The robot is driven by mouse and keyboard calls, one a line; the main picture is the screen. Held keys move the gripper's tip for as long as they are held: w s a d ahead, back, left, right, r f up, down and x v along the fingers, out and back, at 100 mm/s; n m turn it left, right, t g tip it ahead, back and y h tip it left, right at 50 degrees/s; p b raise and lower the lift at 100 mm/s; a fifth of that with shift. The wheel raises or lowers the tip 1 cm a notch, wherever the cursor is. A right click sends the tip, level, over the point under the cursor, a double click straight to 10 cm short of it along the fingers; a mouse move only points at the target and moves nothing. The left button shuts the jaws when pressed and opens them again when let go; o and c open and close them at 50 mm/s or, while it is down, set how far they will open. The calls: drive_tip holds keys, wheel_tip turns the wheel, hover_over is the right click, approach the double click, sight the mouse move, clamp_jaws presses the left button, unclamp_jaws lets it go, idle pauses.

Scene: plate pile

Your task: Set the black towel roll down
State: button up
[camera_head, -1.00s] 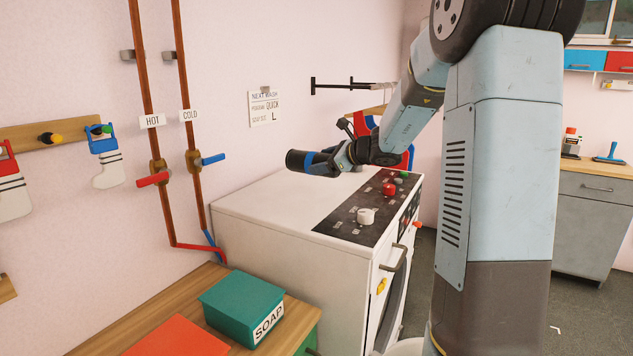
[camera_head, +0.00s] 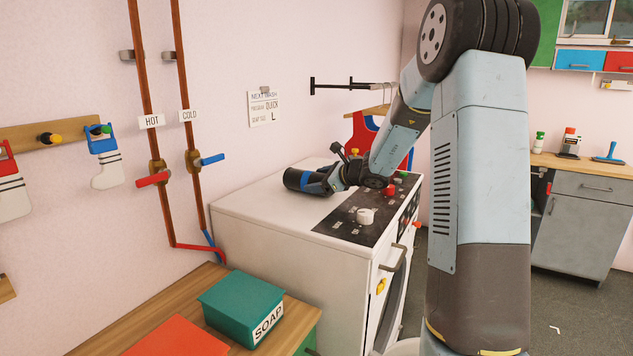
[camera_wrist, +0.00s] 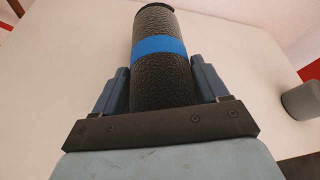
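The black towel roll (camera_head: 296,179) has a blue band around it and lies on its side at the white washing machine's top (camera_head: 262,205). It is low over the rear left of that top; whether it touches is hard to tell. My gripper (camera_head: 317,182) is shut on the roll's right end. In the wrist view the roll (camera_wrist: 160,75) points away from me, with the fingers of my gripper (camera_wrist: 163,88) close against both sides. The roll's underside is hidden.
The dark control panel (camera_head: 345,222) with a white knob (camera_head: 366,217) is right of the roll. The wall with hot and cold pipes (camera_head: 188,110) is behind and left. A green soap box (camera_head: 240,300) stands on the front bench. The washer's front left top is clear.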

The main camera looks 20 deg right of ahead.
drive_tip(key=o, duration=0.4)
drive_tip(key=shift+o, duration=0.2)
drive_tip(key=v, duration=1.1)
drive_tip(key=shift+s+r, duration=0.15)
drive_tip(key=shift+s, duration=0.3)
drive_tip(key=s+a+r+n+g+h, duration=0.1)
drive_tip(key=s+a+n+g, duration=0.2)
drive_tip(key=s+a+n, duration=0.45)
drive_tip(key=s+a+r+n+g+h, duration=0.1)
drive_tip(key=s+a+r+n+g, duration=0.25)
drive_tip(key=s, duration=0.65)
drive_tip(key=s+d+n+h, duration=0.1)
drive_tip(key=s+n+h, duration=0.2)
drive_tip(key=s+n, duration=0.3)
drive_tip(key=s+d+f+n+h, duration=0.1)
drive_tip(key=s+n+h, duration=0.2)
drive_tip(key=s+n, duration=0.4)
drive_tip(key=shift+s+d+t, duration=0.35)
drive_tip(key=shift+s+t, duration=0.1)
drive_tip(key=shift+s, duration=2.1)
